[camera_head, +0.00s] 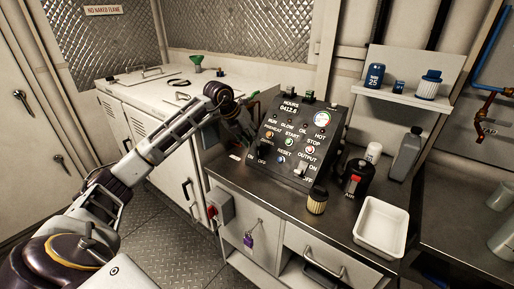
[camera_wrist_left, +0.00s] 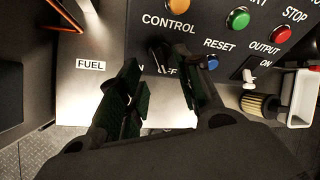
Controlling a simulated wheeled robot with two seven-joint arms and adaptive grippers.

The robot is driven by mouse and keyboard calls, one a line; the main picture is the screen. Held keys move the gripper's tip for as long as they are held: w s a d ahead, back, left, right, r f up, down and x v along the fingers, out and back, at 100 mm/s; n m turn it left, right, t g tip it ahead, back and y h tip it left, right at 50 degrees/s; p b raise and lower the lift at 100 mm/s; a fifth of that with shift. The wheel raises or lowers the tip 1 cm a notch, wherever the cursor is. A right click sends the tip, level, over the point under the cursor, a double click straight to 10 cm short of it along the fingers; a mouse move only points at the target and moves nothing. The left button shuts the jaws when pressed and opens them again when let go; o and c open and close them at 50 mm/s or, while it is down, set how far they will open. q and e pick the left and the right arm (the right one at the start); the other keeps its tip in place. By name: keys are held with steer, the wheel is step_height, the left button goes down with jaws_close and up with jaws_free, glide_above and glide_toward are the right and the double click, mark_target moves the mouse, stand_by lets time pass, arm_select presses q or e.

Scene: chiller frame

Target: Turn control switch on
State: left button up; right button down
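The sloped black control panel (camera_head: 292,140) stands on the metal counter, with lamps, buttons and switches. The control switch (camera_wrist_left: 158,55) sits below the CONTROL label in the left wrist view, between ON and OFF lettering that is partly hidden by my fingers. Its lever is dark and its position is hard to tell. My left gripper (camera_wrist_left: 160,76) is open, with one dark finger on each side of the switch area, and nothing is held. In the head view my left gripper (camera_head: 246,132) is at the panel's left edge. My right gripper is not in view.
The output switch (camera_wrist_left: 248,78) and blue reset button (camera_wrist_left: 212,63) lie right of my fingers. A yellow-and-black filter (camera_head: 317,201), a black canister (camera_head: 356,180) and a white tray (camera_head: 381,227) stand on the counter.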

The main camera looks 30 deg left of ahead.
mark_target(258, 148)
arm_select(q)
steer(key=shift+x, duration=2.9)
jaws_close()
